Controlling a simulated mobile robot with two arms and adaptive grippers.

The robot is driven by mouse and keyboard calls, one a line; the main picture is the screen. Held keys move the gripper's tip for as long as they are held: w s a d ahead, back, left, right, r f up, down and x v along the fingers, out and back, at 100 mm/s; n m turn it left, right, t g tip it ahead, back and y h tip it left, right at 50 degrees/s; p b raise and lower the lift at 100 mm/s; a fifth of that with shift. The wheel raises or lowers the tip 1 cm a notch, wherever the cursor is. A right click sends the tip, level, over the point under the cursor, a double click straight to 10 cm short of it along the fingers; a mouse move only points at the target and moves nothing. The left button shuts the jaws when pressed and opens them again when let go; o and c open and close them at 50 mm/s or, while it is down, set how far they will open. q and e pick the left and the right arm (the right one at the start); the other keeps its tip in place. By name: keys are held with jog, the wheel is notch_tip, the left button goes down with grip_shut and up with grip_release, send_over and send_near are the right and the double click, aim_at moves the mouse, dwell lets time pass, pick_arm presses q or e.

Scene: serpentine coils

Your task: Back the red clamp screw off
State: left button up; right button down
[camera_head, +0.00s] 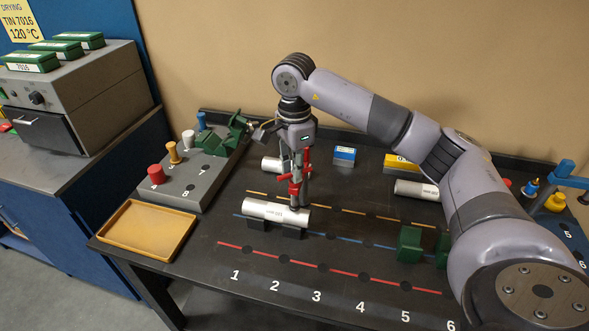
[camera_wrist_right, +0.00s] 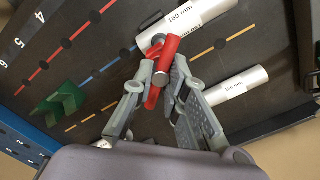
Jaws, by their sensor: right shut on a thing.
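The red clamp screw (camera_head: 294,186) stands over a white tube (camera_head: 262,210) lying on dark supports near the blue line. It also shows in the right wrist view as a red rod with a cross piece (camera_wrist_right: 168,55). My right gripper (camera_head: 297,203) points down at it from above. In the right wrist view, its grey fingers (camera_wrist_right: 160,72) lie on both sides of the red part and are shut on it. My left gripper is not in view.
Another white tube (camera_head: 270,164) lies just behind, and one (camera_head: 416,190) lies to the right. Green V-blocks (camera_head: 410,244) stand at right. A grey peg block (camera_head: 190,185) and yellow tray (camera_head: 147,229) are at left. The front of the table, by the red line, is clear.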

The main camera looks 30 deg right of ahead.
jog(key=shift+n+b, duration=0.35)
jog(key=shift+n, duration=0.55)
jog(key=c, duration=1.4)
grip_release()
jog(key=shift+w+a, duration=0.1)
jog(key=shift+c, duration=0.2)
notch_tip(320, 180, up, 12)
